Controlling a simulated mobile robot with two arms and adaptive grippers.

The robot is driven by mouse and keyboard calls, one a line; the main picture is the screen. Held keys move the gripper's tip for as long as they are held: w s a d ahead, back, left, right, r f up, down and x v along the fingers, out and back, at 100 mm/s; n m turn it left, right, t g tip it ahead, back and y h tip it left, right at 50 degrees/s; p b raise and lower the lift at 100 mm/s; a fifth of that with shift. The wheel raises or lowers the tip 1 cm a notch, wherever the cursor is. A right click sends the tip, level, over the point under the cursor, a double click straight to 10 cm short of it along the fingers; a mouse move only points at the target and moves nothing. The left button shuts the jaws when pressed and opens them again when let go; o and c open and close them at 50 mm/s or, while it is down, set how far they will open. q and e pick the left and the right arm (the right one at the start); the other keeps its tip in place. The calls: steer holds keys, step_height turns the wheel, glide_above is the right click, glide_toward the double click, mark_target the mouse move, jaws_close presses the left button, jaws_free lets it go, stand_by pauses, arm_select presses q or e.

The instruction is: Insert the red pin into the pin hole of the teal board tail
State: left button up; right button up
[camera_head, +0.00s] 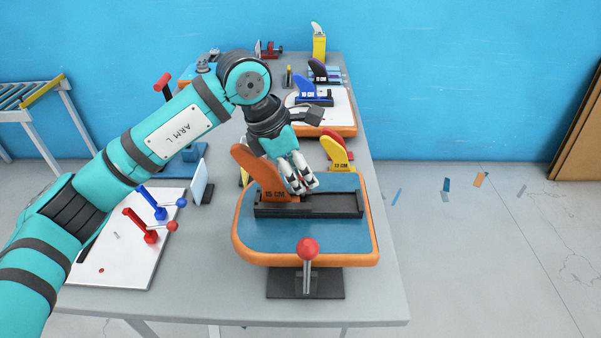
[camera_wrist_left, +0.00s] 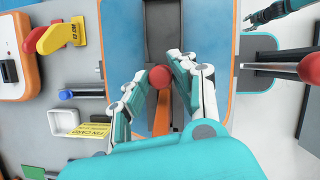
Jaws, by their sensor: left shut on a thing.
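The teal-blue board tail (camera_head: 345,242) with an orange rim lies at the front of the table. A black fin box (camera_head: 335,205) sits on it, with an orange fin (camera_head: 252,170) standing at its left end. My left gripper (camera_head: 300,188) is low over the box beside the fin. In the left wrist view its fingers (camera_wrist_left: 158,82) are shut on the red pin (camera_wrist_left: 158,77), whose round head shows above the box. The pin's shaft and the pin hole are hidden. What looks like my right gripper (camera_wrist_left: 262,15) shows at the wrist view's top right; its jaws are unclear.
A red-knobbed lever (camera_head: 307,250) on a black base stands at the board's front edge. A yellow fin (camera_head: 337,152) and another board (camera_head: 345,118) lie behind. A white panel (camera_head: 120,262) with red and blue levers is at left. The table's front right is clear.

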arm_select(q)
steer(key=shift+b, duration=0.3)
stand_by(0.4)
steer(key=shift+f+b, duration=1.05)
steer(key=shift+f, duration=0.05)
steer(key=o, duration=0.9)
steer(key=shift+o, duration=0.2)
steer(key=v, duration=1.2)
steer(key=shift+s, duration=0.1)
